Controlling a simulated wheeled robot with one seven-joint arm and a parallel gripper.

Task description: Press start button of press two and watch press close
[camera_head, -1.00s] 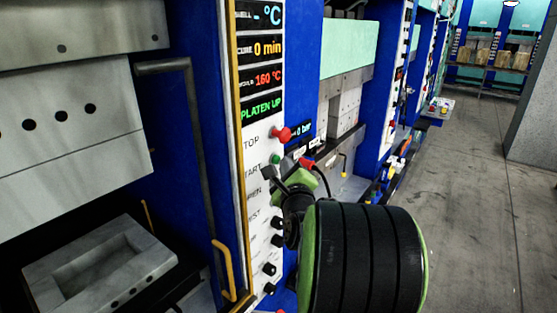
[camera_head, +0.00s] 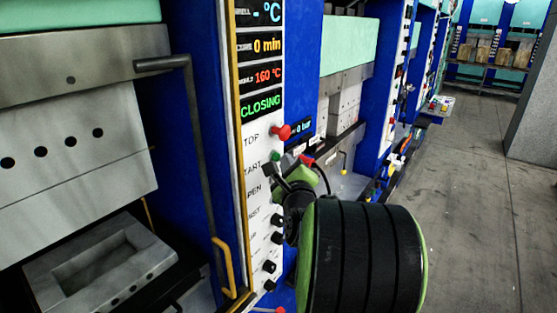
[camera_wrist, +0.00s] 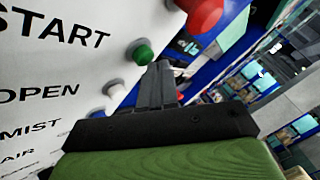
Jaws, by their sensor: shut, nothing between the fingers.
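The control panel (camera_head: 262,170) of the press at the left shows "CLOSING" in green on its lowest display (camera_head: 261,104). Its green start button (camera_wrist: 141,53) sits beside the START label in the wrist view, with the red stop button (camera_wrist: 201,14) above it. My gripper (camera_wrist: 158,72) is shut and empty, its fingertips close to the green button; I cannot tell if they touch it. In the head view my gripper (camera_head: 270,172) is at the panel's button column. The upper platen (camera_head: 80,130) hangs above the lower mold (camera_head: 100,262), with a gap between them.
A dark vertical bar (camera_head: 196,150) and a yellow handle (camera_head: 226,265) stand left of the panel. More blue presses line the wall to the right. The grey floor (camera_head: 470,200) at the right is clear.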

